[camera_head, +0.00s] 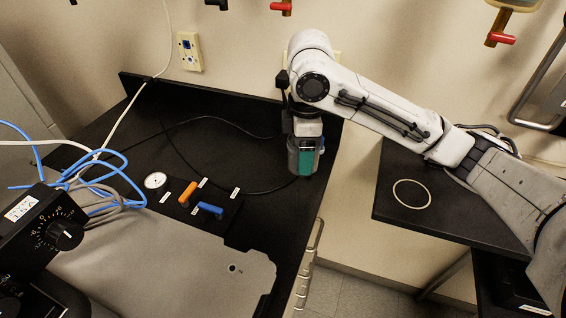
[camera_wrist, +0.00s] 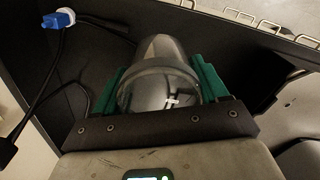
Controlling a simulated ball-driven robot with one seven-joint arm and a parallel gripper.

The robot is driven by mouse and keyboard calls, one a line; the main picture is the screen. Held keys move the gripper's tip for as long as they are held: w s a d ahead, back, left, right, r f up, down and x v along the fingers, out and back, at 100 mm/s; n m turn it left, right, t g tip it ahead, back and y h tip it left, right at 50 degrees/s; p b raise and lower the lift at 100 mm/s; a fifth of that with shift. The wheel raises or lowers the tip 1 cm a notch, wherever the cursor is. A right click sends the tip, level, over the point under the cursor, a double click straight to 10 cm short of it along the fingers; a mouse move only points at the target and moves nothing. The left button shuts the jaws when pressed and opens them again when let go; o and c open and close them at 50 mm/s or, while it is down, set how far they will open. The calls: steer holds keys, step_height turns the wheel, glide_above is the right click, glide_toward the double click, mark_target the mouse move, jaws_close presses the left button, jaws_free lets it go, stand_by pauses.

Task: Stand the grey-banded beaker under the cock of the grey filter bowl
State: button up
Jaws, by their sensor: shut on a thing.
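My gripper (camera_head: 304,156) is shut on a clear beaker with a greyish band, near the right edge of the left black bench. In the wrist view the beaker (camera_wrist: 158,88) sits between the green finger pads of my gripper (camera_wrist: 165,92). In the head view a finger covers much of it, and I cannot tell whether its base touches the bench. Red-handled cocks show at the top centre (camera_head: 284,7) and top right (camera_head: 500,38).
A panel on the left bench (camera_head: 150,110) carries a gauge (camera_head: 155,181), an orange handle (camera_head: 188,193) and a blue handle (camera_head: 210,209). Cables lie behind it. A right-hand bench (camera_head: 450,215) across a gap bears a pale ring (camera_head: 411,194) and is otherwise largely clear.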

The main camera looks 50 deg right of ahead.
steer(key=w+f, duration=0.2)
steer(key=w+d+f, duration=0.1)
steer(key=w+f, duration=0.2)
steer(key=w, duration=0.1)
steer(key=shift+d+f, duration=0.35)
steer(key=shift+f, duration=0.05)
steer(key=shift+w+d+f, duration=0.15)
steer(key=shift+w+f, duration=0.15)
steer(key=shift+f, duration=0.15)
steer(key=shift+w+f, duration=0.1)
steer(key=shift+f, duration=1.55)
steer(key=shift+f, duration=0.2)
steer(key=o, duration=1.5)
steer(key=shift+r, duration=0.1)
step_height(320, 180, up, 8)
